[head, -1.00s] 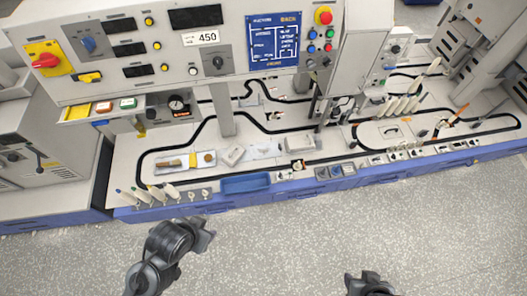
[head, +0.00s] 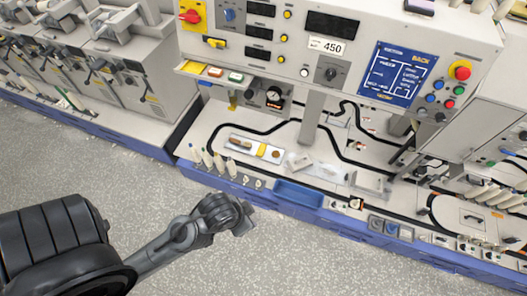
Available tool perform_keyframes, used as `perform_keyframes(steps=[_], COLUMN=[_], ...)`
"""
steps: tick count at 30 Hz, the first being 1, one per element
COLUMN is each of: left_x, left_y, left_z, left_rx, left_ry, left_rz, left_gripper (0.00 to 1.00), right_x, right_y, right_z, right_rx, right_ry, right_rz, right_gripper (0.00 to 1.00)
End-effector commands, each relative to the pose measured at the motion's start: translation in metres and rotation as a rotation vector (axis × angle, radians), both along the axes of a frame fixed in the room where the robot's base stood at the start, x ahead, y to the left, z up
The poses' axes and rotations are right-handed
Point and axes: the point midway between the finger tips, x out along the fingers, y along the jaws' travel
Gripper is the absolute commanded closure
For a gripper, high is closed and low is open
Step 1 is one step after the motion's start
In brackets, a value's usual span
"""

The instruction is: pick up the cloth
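No item is plainly a cloth at this size. A shallow white tray (head: 229,147) lies on the machine's bed, holding a brown brush-like item (head: 240,143), a small yellow piece (head: 262,150) that may be the cloth, and a round brown item (head: 275,154). A pale grey-white piece (head: 300,161) lies just right of the tray; I cannot tell what it is. My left gripper (head: 246,216) is over the floor in front of the blue edge, apart from the tray. Its fingers are too small and dark to read. My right gripper is out of view.
White bobbins (head: 218,164) stand on the bed's front left corner. A blue open bin (head: 299,194) sits at the front edge. The control panel (head: 333,24) overhangs the bed behind the tray. A black belt track winds around the tray. The speckled floor (head: 330,255) in front is clear.

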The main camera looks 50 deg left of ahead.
Motion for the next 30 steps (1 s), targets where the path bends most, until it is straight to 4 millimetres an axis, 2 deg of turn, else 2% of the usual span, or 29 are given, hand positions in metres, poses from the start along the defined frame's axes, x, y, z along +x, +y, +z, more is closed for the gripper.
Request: perform_keyframes(steps=[13, 14, 22, 30], left_x=[-0.0001, -0.0001, -0.0002, -0.0004], left_y=[0.0001, 0.0001, 0.0012, 0.0012], left_z=[0.0002, 0.0002, 0.0000, -0.0002], left_rx=[0.000, 0.000, 0.005, 0.005], left_ry=[0.000, 0.000, 0.000, 0.000], left_rz=[0.000, -0.001, -0.004, -0.003], left_gripper=[0.56, 0.54, 0.13, 0.11], right_x=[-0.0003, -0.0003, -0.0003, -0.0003], right_y=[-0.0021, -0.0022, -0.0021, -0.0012], right_z=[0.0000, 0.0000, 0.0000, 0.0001], right_rx=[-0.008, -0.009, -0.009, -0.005], right_ry=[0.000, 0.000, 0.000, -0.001], right_rz=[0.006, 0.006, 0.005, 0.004], right_gripper=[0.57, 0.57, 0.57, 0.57])
